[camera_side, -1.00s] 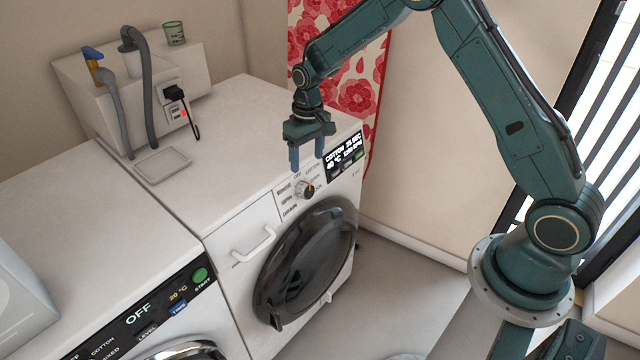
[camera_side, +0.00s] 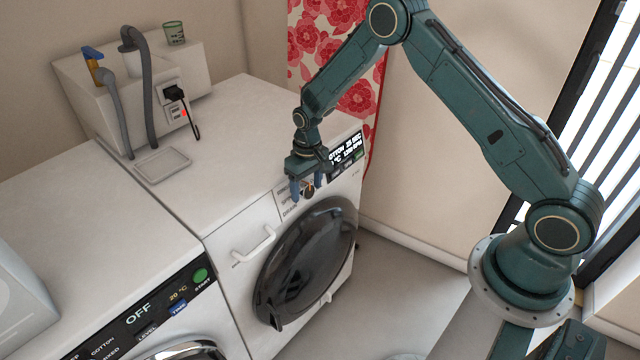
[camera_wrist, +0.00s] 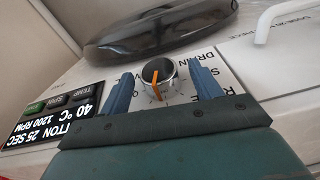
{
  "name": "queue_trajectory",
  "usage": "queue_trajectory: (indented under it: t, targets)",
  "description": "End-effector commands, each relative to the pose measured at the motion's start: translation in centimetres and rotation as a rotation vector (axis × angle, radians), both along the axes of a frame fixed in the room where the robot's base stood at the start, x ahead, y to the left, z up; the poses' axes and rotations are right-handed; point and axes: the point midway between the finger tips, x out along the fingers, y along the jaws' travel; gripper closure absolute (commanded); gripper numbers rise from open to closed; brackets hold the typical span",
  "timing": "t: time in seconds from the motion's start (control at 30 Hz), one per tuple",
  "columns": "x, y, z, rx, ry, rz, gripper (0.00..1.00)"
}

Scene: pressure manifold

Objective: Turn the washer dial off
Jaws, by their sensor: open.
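The washer (camera_side: 235,160) on the right has a dial, a round knob (camera_wrist: 158,74) with a silver rim and an orange pointer. In the wrist view the dial sits between my two blue fingers, with the pointer aimed toward my gripper's palm. In the side view only a bit of the dial (camera_side: 308,191) shows, mostly behind my fingers. My gripper (camera_side: 309,193) is open in front of the panel, fingers on either side of the dial. I cannot tell whether they touch it. The lit display (camera_wrist: 55,115) reads 40 °C, 1200 RPM and 25 SEC.
The dark round door (camera_side: 305,262) is below the dial, and a white drawer handle (camera_side: 255,245) is to its left. A second machine with an OFF display (camera_side: 138,314) stands at the lower left. A grey hose (camera_side: 148,95) and plug (camera_side: 175,93) are behind.

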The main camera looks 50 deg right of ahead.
Motion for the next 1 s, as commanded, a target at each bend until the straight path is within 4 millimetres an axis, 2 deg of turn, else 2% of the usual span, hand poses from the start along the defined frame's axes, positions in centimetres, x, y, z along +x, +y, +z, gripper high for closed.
queue_trajectory:
  t: [0.1, 0.3, 0.33, 0.57, 1.0]
  targets:
    - [0.01, 0.00, 0.01, 0.000, 0.000, 0.000, 0.38]
    - [0.00, 0.00, 0.03, 0.000, 0.000, 0.000, 0.77]
    - [0.00, 0.00, 0.03, 0.000, 0.000, 0.000, 0.81]
    - [0.01, 0.10, 0.00, -0.020, 0.000, 0.006, 0.81]
    - [0.03, 0.54, -0.09, -0.216, 0.000, 0.057, 0.81]
